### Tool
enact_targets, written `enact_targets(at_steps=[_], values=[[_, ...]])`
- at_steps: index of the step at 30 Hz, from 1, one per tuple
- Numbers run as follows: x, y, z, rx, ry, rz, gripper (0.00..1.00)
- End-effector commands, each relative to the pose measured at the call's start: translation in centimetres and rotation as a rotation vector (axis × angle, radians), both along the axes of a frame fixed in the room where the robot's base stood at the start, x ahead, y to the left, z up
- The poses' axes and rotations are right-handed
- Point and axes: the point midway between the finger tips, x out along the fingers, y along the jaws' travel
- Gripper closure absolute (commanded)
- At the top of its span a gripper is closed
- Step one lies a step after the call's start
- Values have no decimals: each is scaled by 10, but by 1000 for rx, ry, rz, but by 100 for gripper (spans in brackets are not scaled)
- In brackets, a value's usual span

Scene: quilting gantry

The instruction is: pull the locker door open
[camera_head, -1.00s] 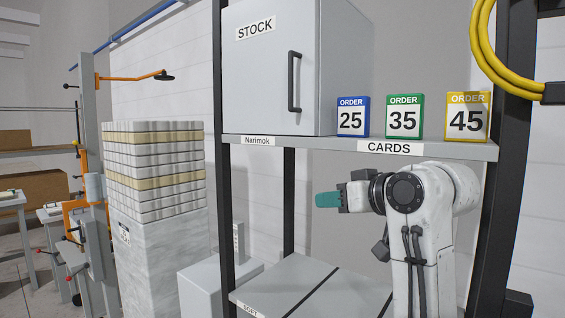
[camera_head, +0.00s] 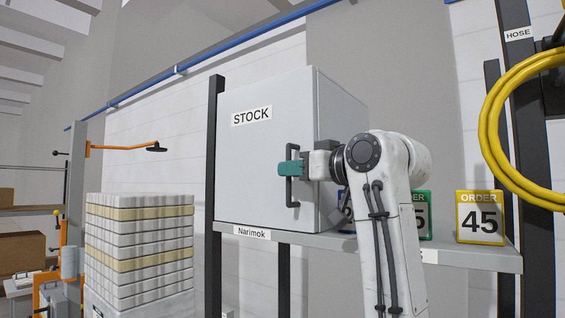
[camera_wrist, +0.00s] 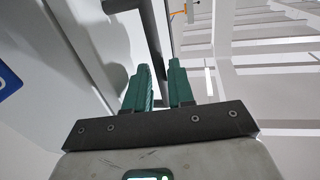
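The grey locker (camera_head: 240,165) labelled STOCK stands on a shelf in the head view. Its door front looks shut. A dark vertical bar handle (camera_head: 289,194) is near the door's right edge. My gripper (camera_head: 290,168) reaches in from the right, its teal fingers level with the handle's upper part and covering some of it. In the wrist view, the handle (camera_wrist: 151,38) runs down between the two teal fingertips of my gripper (camera_wrist: 158,72). The fingers look parted, with the bar between them; whether either touches it is unclear.
The shelf (camera_head: 470,258) carries order cards right of the locker: a yellow 45 card (camera_head: 480,218), a green card (camera_head: 424,212) and a blue one partly behind my arm. A yellow hose (camera_head: 500,100) hangs at right. Stacked fabric (camera_head: 138,250) stands left of the shelf.

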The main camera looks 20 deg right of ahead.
Motion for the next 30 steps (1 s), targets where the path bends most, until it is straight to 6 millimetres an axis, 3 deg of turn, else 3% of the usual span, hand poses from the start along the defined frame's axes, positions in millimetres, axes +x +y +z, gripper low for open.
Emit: enact_targets(at_steps=[7, 19, 26, 30], values=[[28, 13, 1, 0, 2, 1, 77], [34, 16, -1, 0, 1, 0, 77], [34, 15, -1, 0, 1, -1, 99], [34, 15, -1, 0, 1, -1, 100]])
